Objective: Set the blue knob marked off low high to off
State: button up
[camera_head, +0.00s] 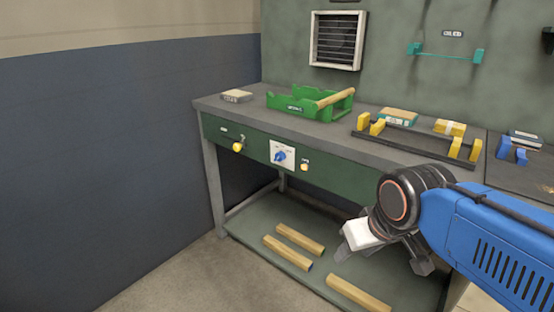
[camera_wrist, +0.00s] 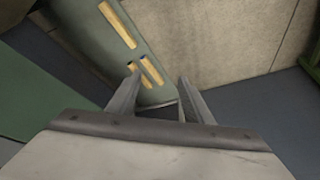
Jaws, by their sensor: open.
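The blue knob (camera_head: 280,156) sits on a white plate (camera_head: 289,153) on the green front of the workbench. The marks around the knob are too small to read, so I cannot tell its setting. My gripper (camera_head: 385,258) is in front of the bench, to the right of the knob and lower in the picture, apart from it. In the wrist view my gripper (camera_wrist: 160,98) is open with nothing between its fingers. The knob does not show in the wrist view.
A green tray (camera_head: 290,103) and a black rack (camera_head: 418,143) stand on the bench top. Wooden bars (camera_head: 287,253) lie on the lower shelf. The floor at left is clear.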

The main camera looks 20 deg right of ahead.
aim_at(276, 158)
jog(key=w+r+m+g+h, duration=0.1)
jog(key=w+m+g+h, duration=0.15)
jog(key=w+h, duration=1.2)
jog(key=w+a+t, duration=0.8)
jog(key=w+a, duration=1.1)
jog(key=a, duration=0.2)
jog(key=shift+n, duration=0.35)
jog(key=x, duration=1.7)
jog(key=shift+w, duration=0.15)
jog(key=shift+c, duration=0.3)
jog(key=c, duration=1)
